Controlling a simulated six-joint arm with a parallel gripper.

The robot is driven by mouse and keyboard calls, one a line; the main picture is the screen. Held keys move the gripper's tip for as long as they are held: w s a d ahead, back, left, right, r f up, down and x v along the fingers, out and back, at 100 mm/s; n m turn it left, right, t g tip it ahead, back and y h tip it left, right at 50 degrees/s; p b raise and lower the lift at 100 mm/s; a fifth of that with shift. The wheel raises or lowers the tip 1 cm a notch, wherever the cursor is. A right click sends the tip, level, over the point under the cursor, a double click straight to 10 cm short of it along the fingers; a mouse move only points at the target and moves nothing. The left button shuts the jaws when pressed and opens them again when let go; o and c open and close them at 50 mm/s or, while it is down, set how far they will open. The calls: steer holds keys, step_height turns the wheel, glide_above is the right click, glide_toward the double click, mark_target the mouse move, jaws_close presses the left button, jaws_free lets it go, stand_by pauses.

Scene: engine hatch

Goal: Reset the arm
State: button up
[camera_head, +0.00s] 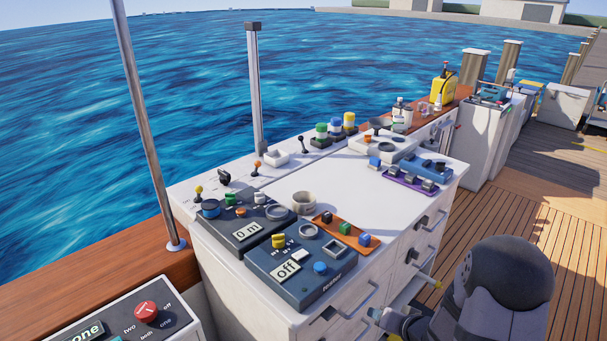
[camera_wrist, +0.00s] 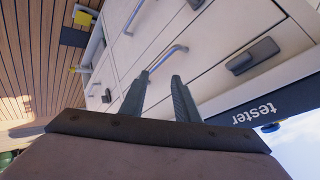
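My gripper (camera_wrist: 160,80) shows in the wrist view with its two dark fingers apart and nothing visible held between them. A curved metal drawer handle (camera_wrist: 168,57) shows just beyond the fingertips; I cannot tell whether they touch it. In the head view my dark arm is at the lower right, beside the drawer side of the white cabinet (camera_head: 213,268). The fingers are small and partly hidden there.
The cabinet top carries a blue tester box (camera_head: 305,290), an orange button plate (camera_head: 328,220) and several knobs. A yellow-tipped bar (camera_head: 437,284) sticks out near my arm. Wooden deck (camera_head: 490,205) lies open to the right. A metal pole (camera_head: 140,110) stands at the left.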

steer(key=s+d+r+n+g+h+p, duration=0.1)
steer(key=s+r+n+g+h+p, duration=0.1)
steer(key=s+r+g+h, duration=0.35)
steer(key=s+a+r+n+g+y, duration=0.1)
steer(key=s+a+r, duration=0.2)
steer(key=s, duration=0.6)
steer(key=s+a+r+n+g+y+p, duration=0.1)
steer(key=s+a+r+g+y, duration=0.1)
steer(key=s, duration=0.7)
steer(key=shift+a+r, duration=0.65)
steer(key=shift+a, duration=0.25)
